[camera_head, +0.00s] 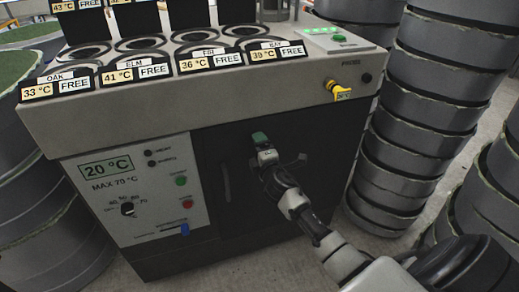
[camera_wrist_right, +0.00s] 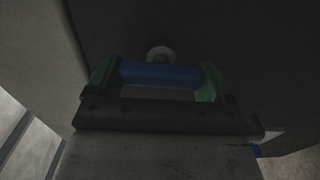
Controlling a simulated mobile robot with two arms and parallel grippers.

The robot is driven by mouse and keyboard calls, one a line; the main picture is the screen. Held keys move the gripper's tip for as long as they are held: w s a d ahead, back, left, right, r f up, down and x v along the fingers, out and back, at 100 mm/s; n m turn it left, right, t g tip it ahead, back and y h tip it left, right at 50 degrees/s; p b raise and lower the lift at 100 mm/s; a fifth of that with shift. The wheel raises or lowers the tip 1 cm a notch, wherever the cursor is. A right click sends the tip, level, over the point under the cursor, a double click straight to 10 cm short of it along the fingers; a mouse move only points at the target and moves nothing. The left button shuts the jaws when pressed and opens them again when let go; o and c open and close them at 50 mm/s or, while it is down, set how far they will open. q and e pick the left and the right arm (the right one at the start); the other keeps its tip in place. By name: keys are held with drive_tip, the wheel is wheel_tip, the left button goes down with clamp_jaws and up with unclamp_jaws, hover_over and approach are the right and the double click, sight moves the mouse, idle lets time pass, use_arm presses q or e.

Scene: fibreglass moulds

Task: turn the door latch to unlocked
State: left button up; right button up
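The door latch shows in the right wrist view as a blue bar (camera_wrist_right: 160,74) on a round grey hub (camera_wrist_right: 160,54), set on a dark surface. My right gripper (camera_wrist_right: 161,78) has its green-padded fingers at the two ends of the bar, and both pads seem to touch it. In the head view my right gripper (camera_head: 264,148) is against the dark door (camera_head: 235,205) of the grey machine and hides the latch. I cannot read any latch marking. My left gripper is in neither view.
The machine's control panel (camera_head: 120,195) is left of the door, with a dial and a blue slider (camera_head: 185,229). A yellow fitting (camera_head: 338,91) sticks out above right of the door. Stacked grey moulds (camera_head: 415,130) stand close on the right. Drums (camera_head: 50,210) stand on the left.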

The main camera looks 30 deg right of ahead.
drive_tip(key=shift+o, duration=1.4)
drive_tip(key=v, duration=1)
drive_tip(key=shift+s+a, duration=0.2)
drive_tip(key=shift+s, duration=0.15)
drive_tip(key=shift+f, duration=0.1)
